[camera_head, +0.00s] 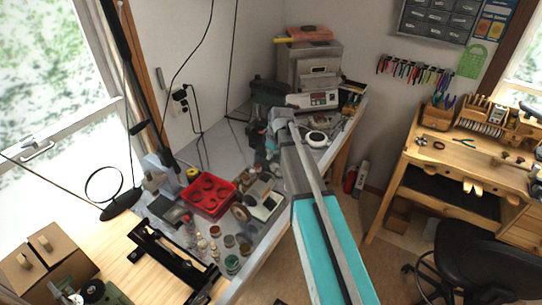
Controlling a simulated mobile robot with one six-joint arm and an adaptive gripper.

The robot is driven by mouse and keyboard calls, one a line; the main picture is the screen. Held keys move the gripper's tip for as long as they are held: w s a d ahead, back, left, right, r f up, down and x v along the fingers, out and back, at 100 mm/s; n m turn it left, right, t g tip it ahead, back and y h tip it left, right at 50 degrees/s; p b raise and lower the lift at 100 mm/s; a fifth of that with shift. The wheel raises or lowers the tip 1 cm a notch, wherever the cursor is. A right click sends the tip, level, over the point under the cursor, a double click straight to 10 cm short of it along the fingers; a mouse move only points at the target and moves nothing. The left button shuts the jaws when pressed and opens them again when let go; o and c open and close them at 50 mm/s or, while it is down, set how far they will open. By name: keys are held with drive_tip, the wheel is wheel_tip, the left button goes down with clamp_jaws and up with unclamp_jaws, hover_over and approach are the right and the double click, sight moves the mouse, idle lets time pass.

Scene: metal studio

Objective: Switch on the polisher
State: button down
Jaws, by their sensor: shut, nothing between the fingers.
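My arm reaches from the bottom of the head view across the grey bench (222,157). My gripper (272,146) is small and dark at its far end, over the back part of the bench. It is shut and holds nothing that I can see. A dark green machine (268,91) stands just behind it, beside the kiln; it may be the polisher, but I cannot tell for sure. No switch can be made out on it. My arm hides part of the bench there, and I cannot tell whether the gripper touches anything.
A kiln (308,72) with a control panel stands at the back. A red tray (208,193), several small jars and tools crowd the bench's near part. A green machine with a black wheel (92,291) is at bottom left. A wooden workbench (450,150) and black chair (465,255) stand right.

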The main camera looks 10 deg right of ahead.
drive_tip(key=b, duration=0.6)
hover_over(267, 176)
drive_tip(key=shift+s+d+x, duration=0.15)
drive_tip(key=shift+x, duration=0.85)
drive_tip(key=shift+s+d+x, duration=0.15)
drive_tip(key=shift+d+x, duration=0.05)
drive_tip(key=shift+x, duration=0.8)
drive_tip(key=shift+s+d+x, duration=0.1)
drive_tip(key=shift+d+x, duration=0.05)
drive_tip(key=shift+x, duration=0.85)
drive_tip(key=shift+s+d+f+b, duration=0.1)
drive_tip(key=shift+f+b, duration=0.7)
drive_tip(key=shift+f, duration=0.2)
drive_tip(key=shift+s+d+f+b, duration=0.1)
drive_tip(key=shift+f+b, duration=0.7)
drive_tip(key=shift+f, duration=0.2)
